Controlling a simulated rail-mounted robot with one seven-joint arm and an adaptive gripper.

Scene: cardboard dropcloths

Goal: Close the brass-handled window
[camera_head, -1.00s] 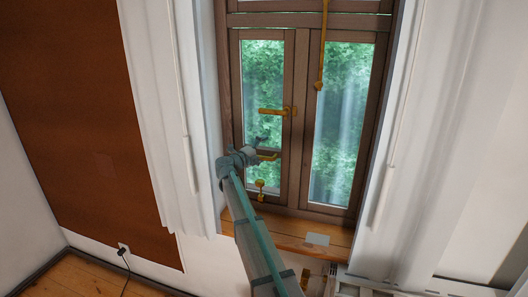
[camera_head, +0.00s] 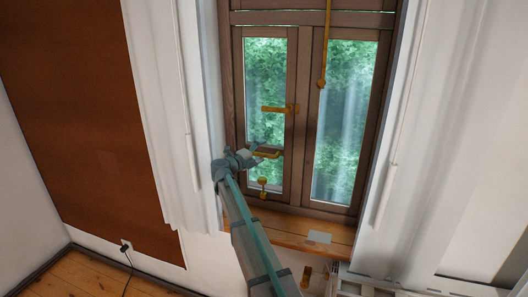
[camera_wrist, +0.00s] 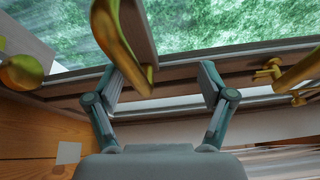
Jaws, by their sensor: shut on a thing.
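The wooden-framed window has a left sash (camera_head: 289,150) and a right sash (camera_head: 369,150). The left sash carries an upper brass handle (camera_head: 275,109) and a lower brass handle (camera_head: 266,154). A brass knob (camera_head: 263,187) shows low on that side. My gripper (camera_head: 262,149) is at the lower handle. I cannot tell how far the left sash is open.
The wooden sill (camera_head: 290,229) lies below, with a pale flat piece (camera_head: 319,236) on it. A brass rod (camera_head: 325,50) hangs before the right sash. White curtains (camera_head: 160,120) flank the window. A white radiator (camera_head: 385,287) stands at the lower right.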

